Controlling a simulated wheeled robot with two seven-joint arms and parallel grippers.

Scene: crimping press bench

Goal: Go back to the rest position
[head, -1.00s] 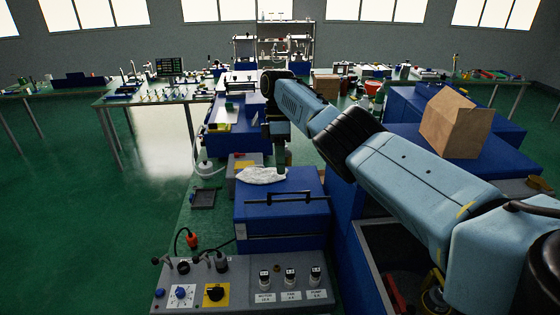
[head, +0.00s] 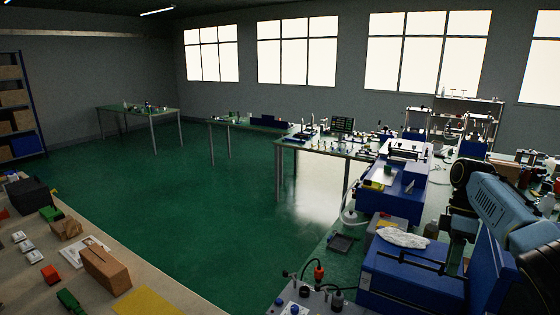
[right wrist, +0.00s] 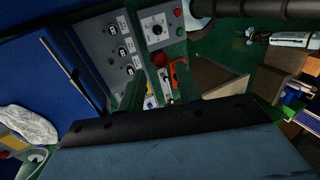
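My right arm (head: 497,205) comes in at the right edge of the head view. I see nothing held. My left arm and gripper are not in view.
A white cloth (head: 402,238) lies on the blue box. A small dark tray (head: 341,243) and a red-topped plug (head: 318,270) are near it. The green floor (head: 190,200) between benches is clear.

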